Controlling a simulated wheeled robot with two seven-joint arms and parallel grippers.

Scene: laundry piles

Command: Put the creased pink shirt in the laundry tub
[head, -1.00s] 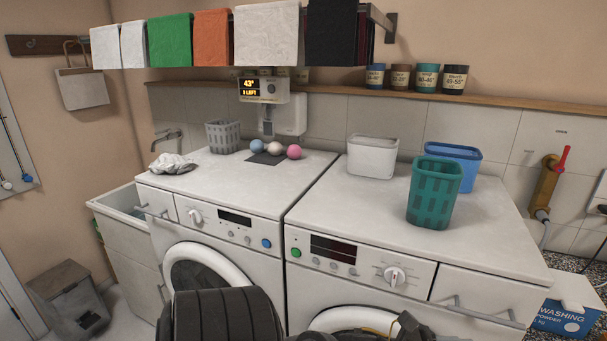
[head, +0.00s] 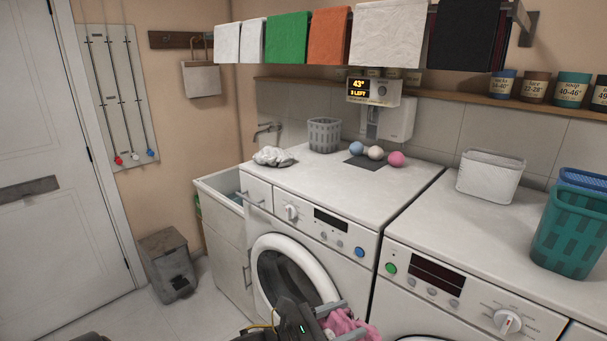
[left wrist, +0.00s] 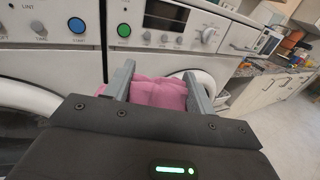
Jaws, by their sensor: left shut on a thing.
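The pink shirt (head: 352,329) is a crumpled bundle at the bottom of the head view. My left gripper (head: 335,314) is shut on it, in front of the washing machines. In the left wrist view the pink cloth (left wrist: 158,95) sits between the two grey fingers of the left gripper (left wrist: 158,80). Its lower part is hidden by the gripper body. The laundry tub (head: 212,185) is a white basin unit left of the left machine, under a wall tap. Only part of its inside shows. My right gripper is not in view.
The left washing machine (head: 345,188) carries a white crumpled cloth (head: 272,157), a grey basket (head: 324,135) and several balls. A white bin (head: 490,177) and a teal basket (head: 570,230) stand on the right machine. A grey bin (head: 168,265) stands on the floor, left of the tub.

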